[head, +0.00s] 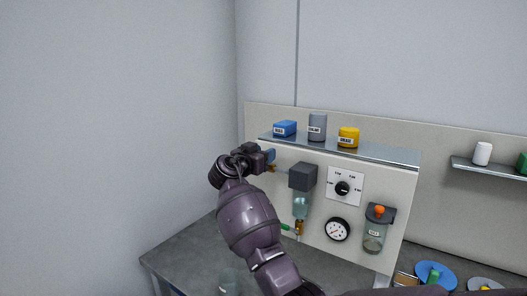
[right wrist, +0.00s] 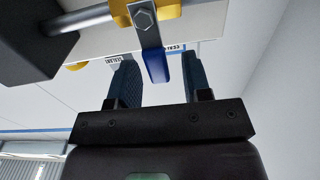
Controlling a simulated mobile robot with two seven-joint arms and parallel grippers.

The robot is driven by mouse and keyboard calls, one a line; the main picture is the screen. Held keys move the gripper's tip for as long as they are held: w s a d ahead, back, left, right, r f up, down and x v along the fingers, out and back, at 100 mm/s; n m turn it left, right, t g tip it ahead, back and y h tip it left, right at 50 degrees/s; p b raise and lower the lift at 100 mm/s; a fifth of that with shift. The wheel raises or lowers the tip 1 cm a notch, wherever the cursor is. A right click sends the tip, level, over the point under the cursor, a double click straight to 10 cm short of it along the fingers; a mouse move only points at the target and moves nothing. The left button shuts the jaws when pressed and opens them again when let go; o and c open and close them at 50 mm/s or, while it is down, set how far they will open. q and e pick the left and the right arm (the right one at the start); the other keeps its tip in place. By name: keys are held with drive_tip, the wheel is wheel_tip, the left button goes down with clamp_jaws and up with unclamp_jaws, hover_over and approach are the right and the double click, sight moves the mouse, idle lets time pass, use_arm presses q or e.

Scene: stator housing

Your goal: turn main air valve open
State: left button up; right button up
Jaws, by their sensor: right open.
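The main air valve shows in the right wrist view as a yellow body (right wrist: 121,10) with a metal lever held by a hex bolt. The lever ends in a blue handle (right wrist: 156,66). My right gripper (right wrist: 160,78) is open, with one finger on each side of the blue handle and visible room between. In the head view the right gripper (head: 264,158) is at the panel's left end, by the pipe, and largely hides the valve. A bit of blue (head: 271,154) shows at the fingers. My left gripper is not in view.
The panel (head: 280,213) carries a dark grey box (head: 303,176), a dial knob (head: 342,188), a gauge (head: 337,229) and a jar with an orange top (head: 375,232). Blue, grey and yellow containers stand on its top ledge (head: 386,155). Space left of the panel is free.

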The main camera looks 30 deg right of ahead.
drive_tip(key=shift+w+d, duration=0.1)
drive_tip(key=shift+d, duration=0.2)
drive_tip(key=shift+c, duration=0.4)
clamp_jaws()
